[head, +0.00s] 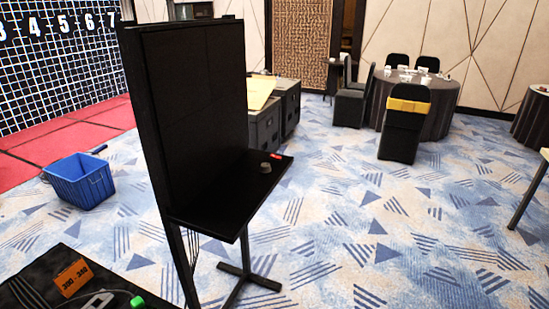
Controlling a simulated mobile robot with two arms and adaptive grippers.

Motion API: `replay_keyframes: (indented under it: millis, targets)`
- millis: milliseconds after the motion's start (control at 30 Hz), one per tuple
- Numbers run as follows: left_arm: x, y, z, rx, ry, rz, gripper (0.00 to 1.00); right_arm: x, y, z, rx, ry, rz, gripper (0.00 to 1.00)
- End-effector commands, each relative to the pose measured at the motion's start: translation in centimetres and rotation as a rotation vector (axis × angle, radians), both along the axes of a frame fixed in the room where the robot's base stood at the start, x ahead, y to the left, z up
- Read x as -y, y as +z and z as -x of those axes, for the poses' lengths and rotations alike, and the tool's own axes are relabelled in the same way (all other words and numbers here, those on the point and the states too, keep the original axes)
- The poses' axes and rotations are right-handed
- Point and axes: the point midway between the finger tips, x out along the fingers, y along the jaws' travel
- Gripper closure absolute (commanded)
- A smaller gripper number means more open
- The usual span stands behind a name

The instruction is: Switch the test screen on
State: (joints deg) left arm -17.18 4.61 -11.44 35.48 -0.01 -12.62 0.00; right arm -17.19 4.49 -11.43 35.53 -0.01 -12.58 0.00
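A tall black panel (196,105), which looks like the test screen, stands on a dark stand left of centre. Its face is dark, with faint seams dividing it into tiles, and it shows no picture. A black shelf (225,205) juts out from its lower part. On the shelf are a small round grey knob-like piece (265,168) and a small red piece (278,155) near the far edge. I cannot tell which of these is a switch. Neither of my grippers is in view.
A blue crate (82,184) stands at left by a red platform (60,148). Dark cases (265,125) stand behind the panel. A dark table (35,285) with an orange card (73,277) is at bottom left. A round table (440,110) with chairs is behind right. Carpet at centre right is clear.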

Motion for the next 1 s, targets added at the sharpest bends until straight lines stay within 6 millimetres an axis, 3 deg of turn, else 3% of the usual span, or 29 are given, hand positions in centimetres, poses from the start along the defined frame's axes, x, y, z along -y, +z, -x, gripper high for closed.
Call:
replay_keyframes:
  millis: [233,433,467,1000]
  targets:
    - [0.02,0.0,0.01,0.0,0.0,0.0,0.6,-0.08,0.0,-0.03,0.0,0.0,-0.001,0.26]
    - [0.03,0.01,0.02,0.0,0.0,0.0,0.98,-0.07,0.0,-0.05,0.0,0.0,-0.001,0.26]
    - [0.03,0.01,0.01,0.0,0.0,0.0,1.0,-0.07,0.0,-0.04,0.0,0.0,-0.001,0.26]
    - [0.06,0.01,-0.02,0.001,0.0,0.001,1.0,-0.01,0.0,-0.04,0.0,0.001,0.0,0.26]
